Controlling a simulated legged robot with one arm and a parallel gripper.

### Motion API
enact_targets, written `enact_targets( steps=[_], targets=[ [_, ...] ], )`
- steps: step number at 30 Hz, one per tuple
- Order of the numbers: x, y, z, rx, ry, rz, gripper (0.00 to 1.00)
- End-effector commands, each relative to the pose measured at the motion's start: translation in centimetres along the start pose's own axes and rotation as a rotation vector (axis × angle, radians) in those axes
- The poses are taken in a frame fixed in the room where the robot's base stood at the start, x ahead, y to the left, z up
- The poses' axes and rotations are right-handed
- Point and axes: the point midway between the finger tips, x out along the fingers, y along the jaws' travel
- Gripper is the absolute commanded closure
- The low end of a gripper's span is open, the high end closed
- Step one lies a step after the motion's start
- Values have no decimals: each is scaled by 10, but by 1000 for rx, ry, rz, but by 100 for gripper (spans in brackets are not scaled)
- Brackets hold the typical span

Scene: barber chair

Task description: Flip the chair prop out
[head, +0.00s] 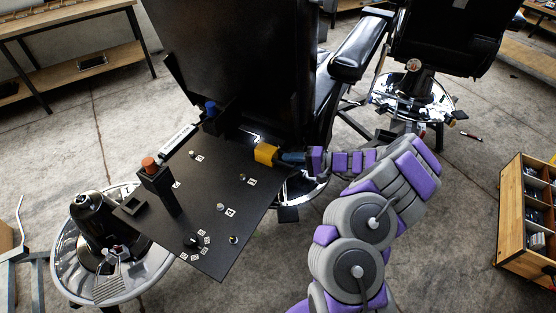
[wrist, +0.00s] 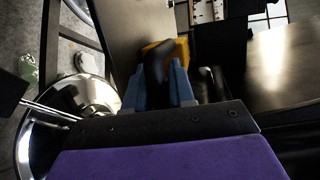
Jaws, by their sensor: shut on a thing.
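The black barber chair (head: 240,60) stands in the middle of the head view, its large flat back toward me. A yellow part (head: 265,153) sits low at the chair, by the far right edge of a black panel (head: 200,240). My gripper (head: 285,157) reaches this part from the right. In the wrist view, the blue fingers of my gripper (wrist: 159,92) are on either side of a black curved piece (wrist: 156,65), with the yellow part (wrist: 178,50) just behind it. The gripper is shut on this piece. I cannot tell where the chair prop ends, as the fingers hide some of it.
The panel carries a post with an orange top (head: 149,163), a blue knob (head: 211,107) and several small labelled buttons. A round chrome base (head: 68,283) is at the lower left.

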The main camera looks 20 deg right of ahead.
Motion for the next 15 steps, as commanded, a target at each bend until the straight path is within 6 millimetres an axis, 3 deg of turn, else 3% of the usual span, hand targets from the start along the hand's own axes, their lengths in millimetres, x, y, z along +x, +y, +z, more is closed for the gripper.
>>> enact_targets(
  steps=[1, 9, 10, 15],
  targets=[
    [1, 8, 9, 5, -26, 12, 100],
    [-1, 10, 10, 4, -24, 15, 100],
    [-1, 10, 10, 4, -23, 16, 75],
    [-1, 8, 10, 2, -24, 14, 59]
  ],
)
